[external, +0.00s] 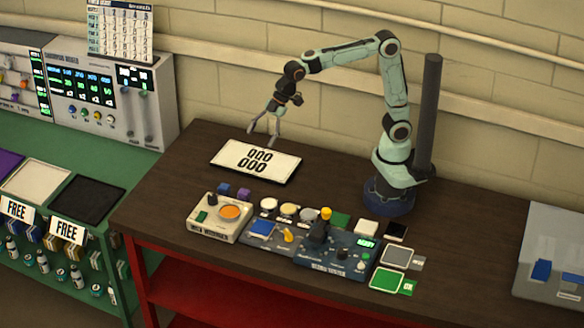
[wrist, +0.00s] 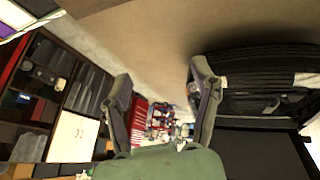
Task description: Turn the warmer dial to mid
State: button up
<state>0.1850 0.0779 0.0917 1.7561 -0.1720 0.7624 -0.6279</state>
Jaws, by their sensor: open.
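The likely warmer is a cream box (external: 205,225) with an orange round plate (external: 229,212) on top, near the front left of the dark table. A small dark knob (external: 211,199), apparently its dial, stands at the box's back left corner. Its setting is too small to read. My gripper (external: 262,138) is open and empty, over the back of the table and well behind the box. Its two spread fingers (wrist: 161,85) also show in the wrist view, with nothing between them. I cannot make out the dial in the wrist view.
A white number plate (external: 256,160) lies below my gripper. Small blue and purple blocks (external: 233,191) sit behind the warmer. Several round pots and a blue control panel (external: 335,262) crowd its right side. The table left of the number plate (external: 170,185) is clear.

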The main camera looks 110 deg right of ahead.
jog(key=w+d+f, duration=0.6)
jog(key=w+f, duration=0.1)
jog(key=w, duration=0.2)
jog(key=m+g, duration=0.2)
jog(key=m, duration=0.1)
send_over(213, 196)
jog(key=s, duration=0.2)
jog(key=shift+y, duration=0.4)
jog(key=f, duration=1.6)
jog(key=shift+s+d+f, duration=0.1)
jog(key=shift+d+f, duration=0.2)
jog(key=shift+d, duration=0.05)
jog(key=shift+d+f, duration=0.1)
jog(key=shift+f, duration=0.2)
jog(key=x, duration=0.5)
jog(key=shift+f, duration=0.3)
grip_shut()
